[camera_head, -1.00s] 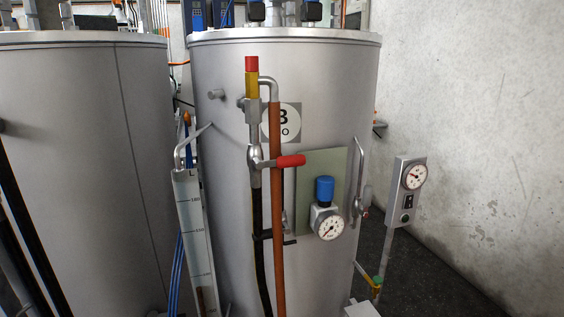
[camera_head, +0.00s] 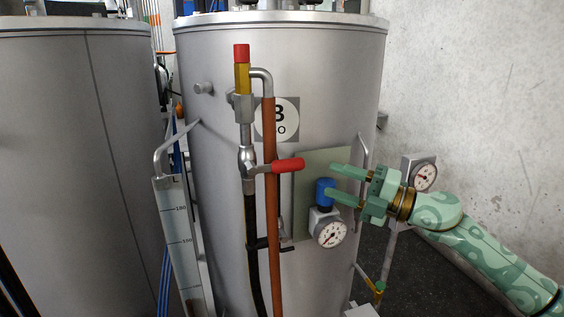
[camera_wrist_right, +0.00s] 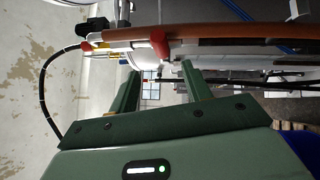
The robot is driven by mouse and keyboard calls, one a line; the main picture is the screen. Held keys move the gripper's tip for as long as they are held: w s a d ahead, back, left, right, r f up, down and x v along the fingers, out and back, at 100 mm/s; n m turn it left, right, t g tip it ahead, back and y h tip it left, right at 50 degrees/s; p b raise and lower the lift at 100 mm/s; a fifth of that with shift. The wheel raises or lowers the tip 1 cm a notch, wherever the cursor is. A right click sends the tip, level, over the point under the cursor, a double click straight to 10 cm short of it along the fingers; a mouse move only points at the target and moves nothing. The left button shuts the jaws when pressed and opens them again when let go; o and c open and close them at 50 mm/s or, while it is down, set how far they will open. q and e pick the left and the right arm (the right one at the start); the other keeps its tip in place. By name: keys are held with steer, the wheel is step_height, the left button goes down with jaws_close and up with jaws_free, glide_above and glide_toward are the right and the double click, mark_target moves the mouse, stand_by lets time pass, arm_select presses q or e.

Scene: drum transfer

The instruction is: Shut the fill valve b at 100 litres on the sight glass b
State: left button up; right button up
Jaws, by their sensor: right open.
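The fill valve b (camera_head: 247,160) sits on the vertical pipe at the front of the tank marked B. Its red lever handle (camera_head: 289,165) points right, level, across the copper-coloured pipe. The red handle also shows in the right wrist view (camera_wrist_right: 160,42), beyond the fingers. My right gripper (camera_head: 332,180) is open and empty, to the right of the handle and apart from it, by the blue-capped regulator. The sight glass b (camera_head: 180,240) stands at the tank's left; its lower end is cut off, and I cannot make out a liquid level. My left gripper is not in view.
The blue-capped regulator (camera_head: 325,192) with a round gauge (camera_head: 330,232) is close to my right fingers. The copper-coloured pipe (camera_head: 270,200) runs behind the handle. A gauge box (camera_head: 424,176) is partly hidden behind my right arm. Another tank (camera_head: 75,170) stands left.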

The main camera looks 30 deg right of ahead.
mark_target(281, 163)
steer(key=p+x, duration=0.2)
steer(key=x, duration=1)
steer(key=shift+w, duration=0.4)
steer(key=shift+w+a, duration=0.35)
steer(key=shift+w, duration=0.05)
jaws_close()
